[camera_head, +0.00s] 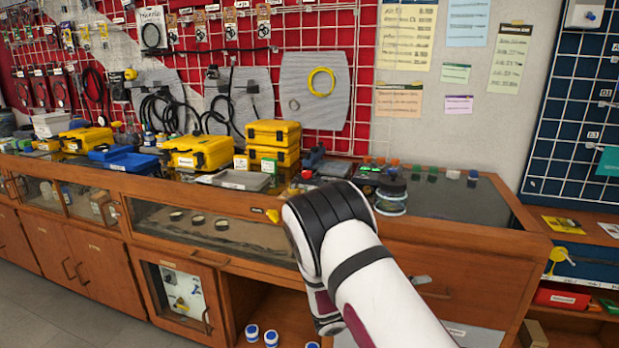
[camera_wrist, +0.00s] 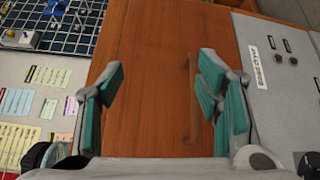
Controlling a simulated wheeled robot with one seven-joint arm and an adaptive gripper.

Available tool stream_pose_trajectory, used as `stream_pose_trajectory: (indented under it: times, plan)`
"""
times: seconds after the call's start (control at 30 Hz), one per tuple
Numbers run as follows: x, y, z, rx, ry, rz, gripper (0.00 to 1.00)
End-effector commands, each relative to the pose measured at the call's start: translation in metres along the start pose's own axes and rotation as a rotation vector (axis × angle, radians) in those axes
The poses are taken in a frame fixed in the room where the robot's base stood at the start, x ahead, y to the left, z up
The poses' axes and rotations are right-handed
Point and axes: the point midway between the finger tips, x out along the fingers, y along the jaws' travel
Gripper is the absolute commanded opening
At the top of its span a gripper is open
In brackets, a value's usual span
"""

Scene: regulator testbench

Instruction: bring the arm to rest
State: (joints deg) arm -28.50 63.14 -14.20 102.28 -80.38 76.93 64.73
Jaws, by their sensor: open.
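My gripper (camera_wrist: 158,95) shows in the wrist view with its two teal-padded fingers spread wide apart. It is open, and nothing is between the fingers. Beyond them is a bare brown wooden surface (camera_wrist: 160,45). In the head view my white and black arm reaches up from the bottom right in front of the wooden counter (camera_head: 480,250). The gripper itself cannot be made out in the head view.
Yellow cases (camera_head: 272,133) and a blue case (camera_head: 123,158) stand on the counter's left and middle. A glass jar (camera_head: 391,196) stands just beyond my arm. Several blue-lidded containers (camera_head: 271,338) are low down below the counter. The dark countertop at right (camera_head: 455,205) is mostly clear.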

Motion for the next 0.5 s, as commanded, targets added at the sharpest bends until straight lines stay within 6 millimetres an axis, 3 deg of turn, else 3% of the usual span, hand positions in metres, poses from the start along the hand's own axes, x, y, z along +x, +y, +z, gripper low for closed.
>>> stream_pose_trajectory:
  times: [0.03,0.2,0.5]
  plan:
    - [0.004,0.019,0.014,0.018,-0.05,-0.041,0.59]
    - [0.008,0.064,0.064,0.043,-0.196,-0.189,0.59]
    - [-0.003,0.121,0.157,0.096,-0.369,-0.49,0.59]
